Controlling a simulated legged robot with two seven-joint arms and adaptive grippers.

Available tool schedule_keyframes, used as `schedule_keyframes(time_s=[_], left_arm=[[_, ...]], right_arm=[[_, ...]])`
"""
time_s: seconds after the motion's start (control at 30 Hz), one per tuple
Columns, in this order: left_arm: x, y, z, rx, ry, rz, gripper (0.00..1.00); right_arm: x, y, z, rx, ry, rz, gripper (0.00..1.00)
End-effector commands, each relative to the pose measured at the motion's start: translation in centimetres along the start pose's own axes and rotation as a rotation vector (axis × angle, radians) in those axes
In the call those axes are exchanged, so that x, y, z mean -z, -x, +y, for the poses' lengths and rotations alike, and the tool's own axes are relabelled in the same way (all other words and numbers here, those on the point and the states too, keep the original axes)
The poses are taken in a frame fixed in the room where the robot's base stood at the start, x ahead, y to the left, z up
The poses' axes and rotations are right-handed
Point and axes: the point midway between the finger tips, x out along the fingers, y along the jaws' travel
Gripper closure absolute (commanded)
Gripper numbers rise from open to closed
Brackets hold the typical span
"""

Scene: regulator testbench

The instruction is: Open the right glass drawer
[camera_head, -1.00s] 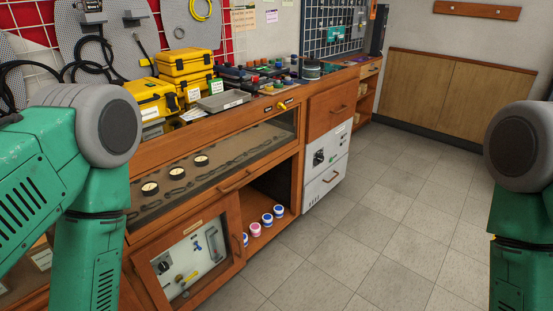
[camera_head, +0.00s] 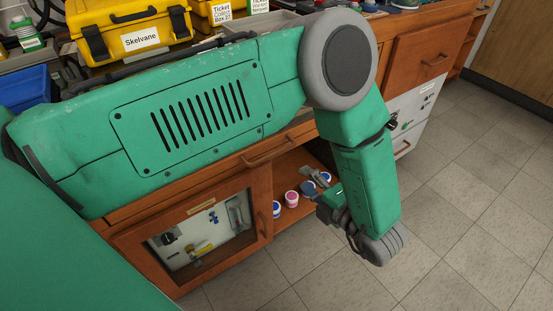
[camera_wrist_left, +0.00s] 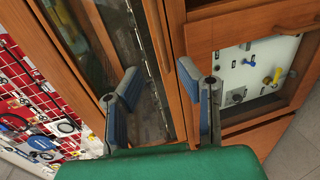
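The glass drawer is mostly covered by my left arm in the head view; its wooden front (camera_head: 225,172) and handle (camera_head: 270,153) show below the arm. In the left wrist view the glass panel (camera_wrist_left: 140,60) shows between the fingers, with the wooden handle (camera_wrist_left: 189,80) close to the right-hand finger. My left gripper (camera_head: 320,183) hangs in front of the cabinet, right of and below the handle in the head view. Its two fingers are apart and empty in the left wrist view (camera_wrist_left: 165,105). I cannot tell whether a finger touches the handle. My right gripper is out of view.
A glass-fronted cabinet door (camera_head: 190,225) is below the drawer, beside an open shelf with small tubs (camera_head: 291,198). A yellow case (camera_head: 130,30) and a blue bin (camera_head: 25,90) stand on the bench. The floor (camera_head: 460,210) at right is clear.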

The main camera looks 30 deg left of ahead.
Motion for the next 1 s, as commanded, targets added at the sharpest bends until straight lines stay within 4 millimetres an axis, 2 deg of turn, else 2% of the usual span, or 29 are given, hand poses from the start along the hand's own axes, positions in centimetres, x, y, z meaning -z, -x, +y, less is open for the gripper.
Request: schedule_keyframes(time_s=[0.17,0.6,0.8,1.0], left_arm=[[0.1,-2.5,0.0,-0.001,0.007,0.01,0.68],[0.1,-11.2,0.0,-0.003,0.004,0.006,0.68],[0.1,-13.2,0.0,-0.002,0.003,0.005,0.68],[0.0,-13.6,0.1,-0.002,0.002,0.004,0.68]], right_arm=[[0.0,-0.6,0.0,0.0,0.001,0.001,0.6],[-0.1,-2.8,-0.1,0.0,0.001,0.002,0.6],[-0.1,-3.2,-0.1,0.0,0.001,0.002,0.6],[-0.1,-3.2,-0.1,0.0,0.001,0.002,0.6]])
